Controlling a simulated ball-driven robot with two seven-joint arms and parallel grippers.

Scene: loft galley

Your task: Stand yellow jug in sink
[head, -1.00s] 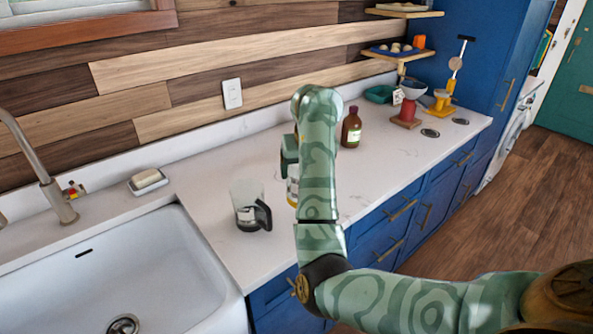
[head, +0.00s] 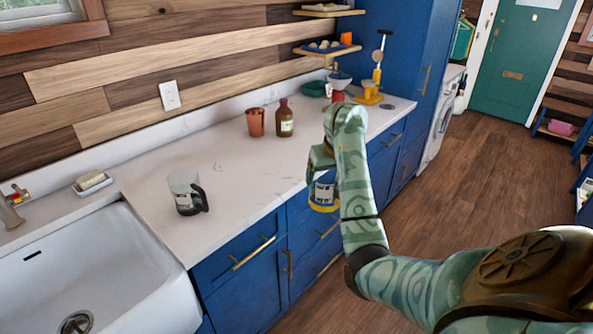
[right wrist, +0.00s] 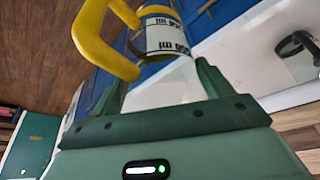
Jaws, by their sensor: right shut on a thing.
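The yellow jug (head: 323,194) shows in the head view as a white labelled body with a yellow base, partly behind my right arm. It hangs in front of the blue cabinets, off the worktop. My right gripper (head: 322,165) is shut on it from above. In the right wrist view the jug (right wrist: 166,38), with "950 ml" print and a thick yellow handle, is between the fingers (right wrist: 162,82). The white sink (head: 95,262) is at the lower left of the head view, with its drain visible and no object in it. My left gripper is out of view.
A clear jug with a black handle (head: 186,192) stands on the worktop (head: 165,235) right of the sink. A copper cup (head: 255,122) and brown bottle (head: 285,118) stand farther back. A soap dish (head: 92,183) and tap (head: 12,208) are by the sink.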

